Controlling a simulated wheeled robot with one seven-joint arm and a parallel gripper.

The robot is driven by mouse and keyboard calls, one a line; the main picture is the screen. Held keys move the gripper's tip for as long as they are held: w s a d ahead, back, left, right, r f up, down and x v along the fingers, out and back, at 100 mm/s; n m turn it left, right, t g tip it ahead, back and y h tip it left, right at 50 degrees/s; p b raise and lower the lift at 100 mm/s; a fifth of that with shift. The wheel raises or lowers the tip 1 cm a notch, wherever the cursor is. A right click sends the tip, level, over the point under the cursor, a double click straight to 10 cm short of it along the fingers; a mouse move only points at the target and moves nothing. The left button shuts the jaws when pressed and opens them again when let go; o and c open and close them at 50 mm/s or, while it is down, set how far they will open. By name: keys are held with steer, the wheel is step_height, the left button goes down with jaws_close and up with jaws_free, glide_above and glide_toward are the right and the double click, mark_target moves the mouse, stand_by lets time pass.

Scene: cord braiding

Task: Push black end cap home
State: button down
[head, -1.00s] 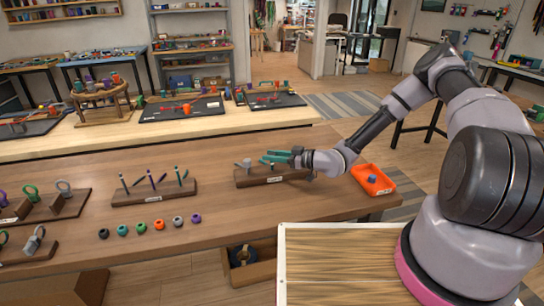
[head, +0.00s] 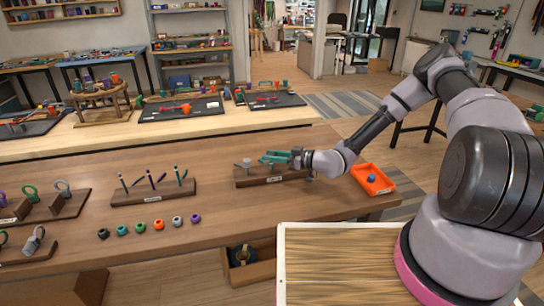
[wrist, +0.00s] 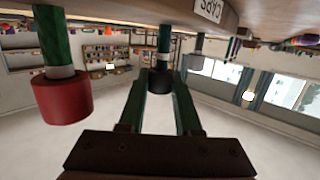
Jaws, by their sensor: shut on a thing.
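In the wrist view, which looks upside down, the black end cap (wrist: 160,82) sits between the two green fingers of my gripper (wrist: 161,90). It is on the end of a green rod or cord with a pale band. My gripper is shut on it. A red cap (wrist: 62,97) on a green stem is to its left, and a grey cap (wrist: 197,50) is to its right. In the head view, my gripper (head: 272,159) is over the wooden caps block (head: 250,181). There the black cap is hidden. How far it is seated cannot be told.
An orange tray (head: 388,187) with a small blue-grey piece stands right of the block. A rod stand (head: 152,193) is to the left. A row of several coloured beads (head: 159,225) lies in front of it. The table (head: 235,212) between beads and block is clear.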

steer(key=shift+f, duration=0.85)
steer(key=c, duration=0.5)
jaws_free()
steer(key=shift+o, duration=0.2)
steer(key=shift+o, duration=1.3)
steer(key=shift+d, duration=0.1)
steer(key=shift+v, duration=2.95)
